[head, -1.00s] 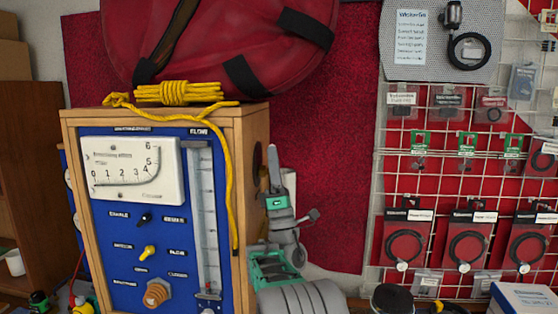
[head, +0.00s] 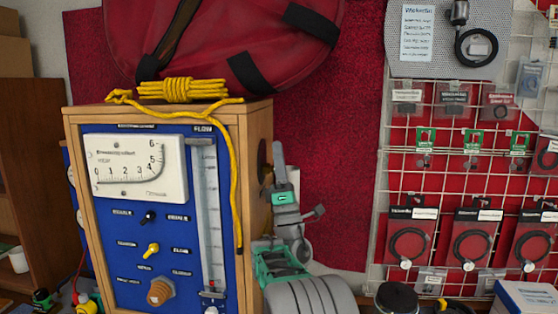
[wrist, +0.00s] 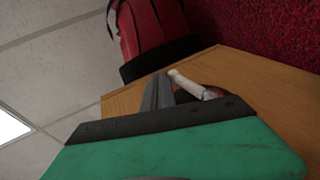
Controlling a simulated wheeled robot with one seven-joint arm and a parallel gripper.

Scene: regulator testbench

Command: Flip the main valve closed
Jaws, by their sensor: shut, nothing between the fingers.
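The wooden regulator box (head: 258,130) has a blue front panel (head: 110,222) with a gauge, a black switch (head: 149,217), a yellow switch (head: 152,250) and an orange-brown knob (head: 160,292). A dark round fitting with a brass-coloured part (head: 265,165) shows on the box's right side, partly behind my gripper (head: 278,150). In the wrist view, a pale lever (wrist: 187,84) with a reddish end stands at the box's wooden side (wrist: 255,78). My gripper (wrist: 158,90) is shut and empty, close beside the lever; contact cannot be told. Which control is the main valve cannot be read.
A yellow rope (head: 180,90) lies on the box and hangs down its front right edge. A red bag (head: 225,45) is above. A wire rack of packaged parts (head: 465,185) stands at right. The red wall between box and rack is clear.

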